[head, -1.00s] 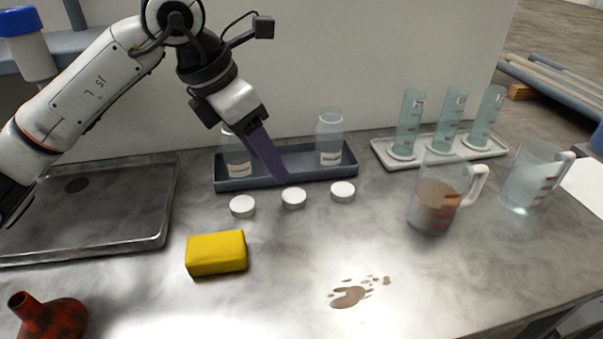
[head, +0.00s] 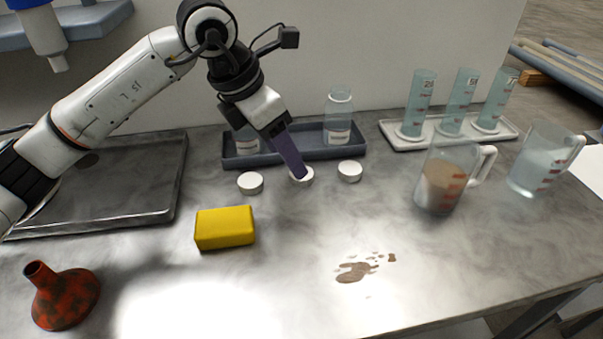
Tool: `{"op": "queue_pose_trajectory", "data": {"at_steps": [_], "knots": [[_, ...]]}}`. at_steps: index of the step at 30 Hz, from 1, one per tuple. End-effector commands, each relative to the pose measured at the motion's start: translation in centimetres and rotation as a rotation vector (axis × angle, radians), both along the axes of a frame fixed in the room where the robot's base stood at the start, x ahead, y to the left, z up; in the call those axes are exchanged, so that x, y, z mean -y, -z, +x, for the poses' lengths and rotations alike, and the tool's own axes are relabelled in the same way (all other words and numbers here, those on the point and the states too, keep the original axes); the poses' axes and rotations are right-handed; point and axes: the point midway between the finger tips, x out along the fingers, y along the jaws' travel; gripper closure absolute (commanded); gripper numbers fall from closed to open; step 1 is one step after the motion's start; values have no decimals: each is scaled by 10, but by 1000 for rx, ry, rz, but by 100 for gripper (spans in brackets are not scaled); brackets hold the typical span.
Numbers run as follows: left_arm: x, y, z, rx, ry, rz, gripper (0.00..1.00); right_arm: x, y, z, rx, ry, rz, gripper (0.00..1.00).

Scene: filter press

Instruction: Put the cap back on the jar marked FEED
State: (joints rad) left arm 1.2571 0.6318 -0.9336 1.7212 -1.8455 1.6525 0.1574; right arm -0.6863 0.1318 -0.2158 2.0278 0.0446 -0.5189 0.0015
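Three white caps lie in a row on the bench: the left cap (head: 250,183), the middle cap (head: 306,179) and the right cap (head: 349,171). My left gripper (head: 300,174) points down at the middle cap, its purple fingertips overlapping it. I cannot tell whether they grip it, or whether they are apart. Behind the caps, a clear uncapped jar (head: 338,112) stands at the right of a dark tray (head: 312,154). Another jar (head: 246,141) stands at the tray's left, its top hidden by my gripper. The jar labels are too small to read. My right gripper is out of view.
A yellow sponge (head: 225,228) lies in front of the caps. A rusty funnel (head: 63,297) is at front left, a metal tray (head: 110,195) at left. Measuring jugs (head: 440,182) and cylinders (head: 418,104) stand at right.

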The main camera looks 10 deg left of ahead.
Motion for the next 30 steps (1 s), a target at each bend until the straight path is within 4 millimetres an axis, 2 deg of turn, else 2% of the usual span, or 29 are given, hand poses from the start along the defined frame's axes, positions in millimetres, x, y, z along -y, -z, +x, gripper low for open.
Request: {"op": "queue_pose_trajectory", "data": {"at_steps": [5,14,24,26,30], "knots": [[4,8,3,-3,1,-1,43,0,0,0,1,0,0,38],[18,45,15,-2,0,-1,43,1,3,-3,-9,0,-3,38],[19,46,16,0,0,0,43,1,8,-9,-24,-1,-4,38],[19,46,16,0,0,0,52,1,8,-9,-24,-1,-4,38],[18,46,16,0,0,0,75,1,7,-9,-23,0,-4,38]]}}
